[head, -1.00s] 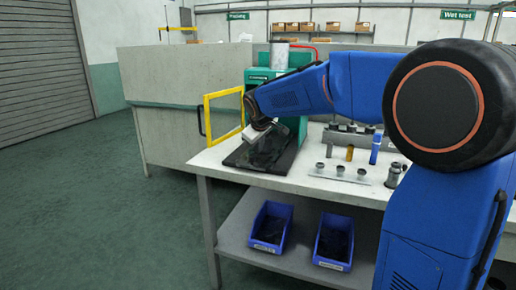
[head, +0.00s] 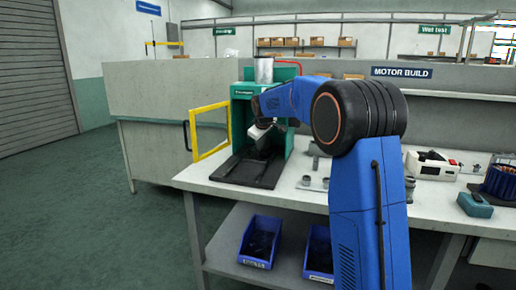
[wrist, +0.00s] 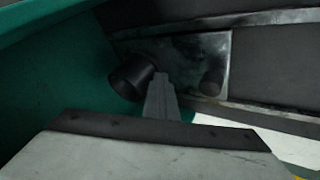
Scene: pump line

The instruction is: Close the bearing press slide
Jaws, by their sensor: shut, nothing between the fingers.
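The bearing press (head: 241,120) is a teal frame with a pale cylinder on top, at the left end of the bench. Its dark slide bed (head: 232,171) reaches out of the press front over the bench top. My gripper (head: 262,152) is shut and empty, pointing down inside the press opening above the bed. In the wrist view my closed fingers (wrist: 160,98) are at a metal slide plate (wrist: 195,60), beside a dark round socket (wrist: 130,77) and a short dark knob (wrist: 211,82). I cannot tell whether the fingers touch them. My wrist hides part of the slide.
A yellow-framed guard (head: 210,106) stands swung out at the press's left. Blue bins (head: 260,240) sit on the lower shelf. Small metal parts (head: 312,182) stand on the bench to the right, with a white device (head: 432,165) beyond. The floor at left is clear.

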